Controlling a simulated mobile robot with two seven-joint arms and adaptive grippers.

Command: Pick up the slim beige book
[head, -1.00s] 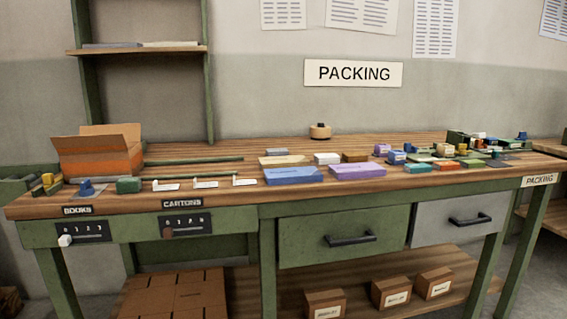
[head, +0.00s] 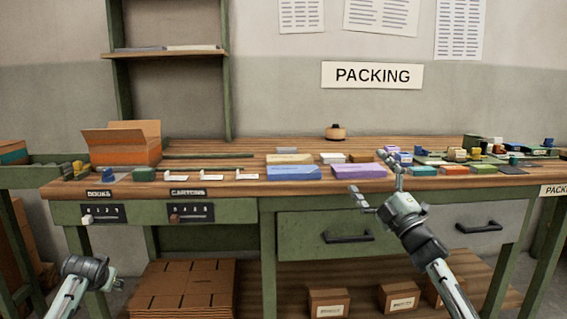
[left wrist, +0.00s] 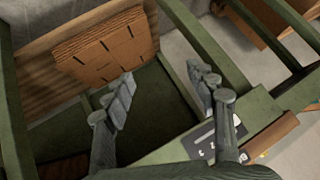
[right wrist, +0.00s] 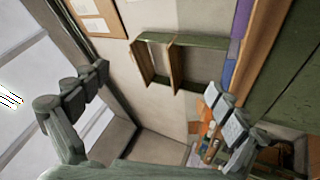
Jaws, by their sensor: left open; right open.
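The slim beige book (head: 290,158) lies flat on the packing table in the head view, behind a blue book (head: 294,173). My right gripper (head: 377,174) is open and empty in the head view, in front of the table and to the right of the beige book. Its spread fingers also show in the right wrist view (right wrist: 156,80). My left arm shows low at the left of the head view, well away from the book. My left gripper (left wrist: 161,75) is open and empty in the left wrist view. I cannot make out the beige book in either wrist view.
A purple book (head: 358,170) lies right of the blue one. Small coloured boxes crowd the table's right side. An open carton (head: 122,146) stands at the left. White cards and a green rail lie between. Drawers (head: 345,225) and a lower shelf are below the tabletop.

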